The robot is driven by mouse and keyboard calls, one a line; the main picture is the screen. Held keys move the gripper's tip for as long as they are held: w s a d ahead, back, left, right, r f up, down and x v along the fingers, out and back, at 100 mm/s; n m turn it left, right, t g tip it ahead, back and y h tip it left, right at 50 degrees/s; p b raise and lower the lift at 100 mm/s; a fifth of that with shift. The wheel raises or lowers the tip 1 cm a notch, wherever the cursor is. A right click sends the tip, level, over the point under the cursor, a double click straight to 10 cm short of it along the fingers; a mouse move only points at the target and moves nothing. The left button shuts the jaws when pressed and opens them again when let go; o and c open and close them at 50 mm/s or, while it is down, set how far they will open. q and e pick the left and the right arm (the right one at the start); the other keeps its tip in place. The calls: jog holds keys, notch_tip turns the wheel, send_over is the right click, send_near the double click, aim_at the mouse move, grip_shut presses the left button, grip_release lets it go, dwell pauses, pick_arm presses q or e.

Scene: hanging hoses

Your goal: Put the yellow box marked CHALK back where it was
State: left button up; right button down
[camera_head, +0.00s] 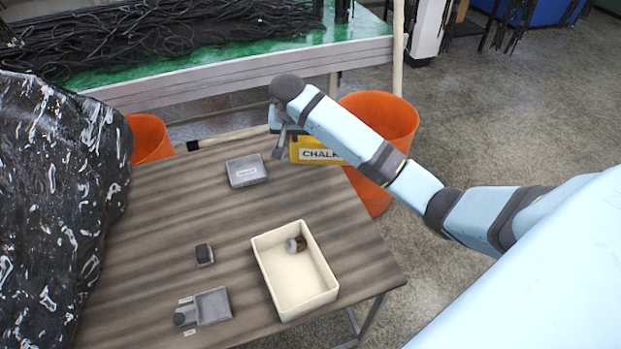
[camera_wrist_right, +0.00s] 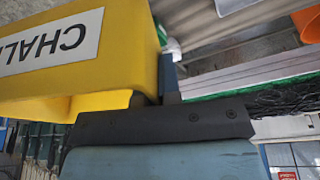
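The yellow box marked CHALK (camera_head: 318,154) is at the far edge of the wooden table, partly hidden behind my right arm. My right gripper (camera_head: 281,142) is at the box's left end, pointing down. In the right wrist view the box (camera_wrist_right: 115,45) fills the upper left, its label upside down. The right gripper (camera_wrist_right: 157,88) has its fingers close together at the box's end wall and looks shut on it. Whether the box rests on the table or hangs just above it, I cannot tell. My left gripper is not in view.
The table (camera_head: 150,230) carries a grey box (camera_head: 246,171), a cream tray (camera_head: 330,290) with a small round item, a small dark block (camera_head: 204,254) and a grey holder (camera_head: 213,306). Orange bins (camera_head: 385,115) stand behind. A black glossy mass (camera_head: 50,200) fills the left.

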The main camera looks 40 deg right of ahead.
notch_tip(320, 180, down, 18)
jog(key=shift+f+b, duration=0.2)
jog(key=shift+b, duration=0.4)
jog(key=shift+f, duration=0.15)
jog(key=shift+f, duration=0.15)
jog(key=c, duration=1.3)
grip_release()
jog(key=p+v, duration=0.1)
jog(key=v, duration=1.1)
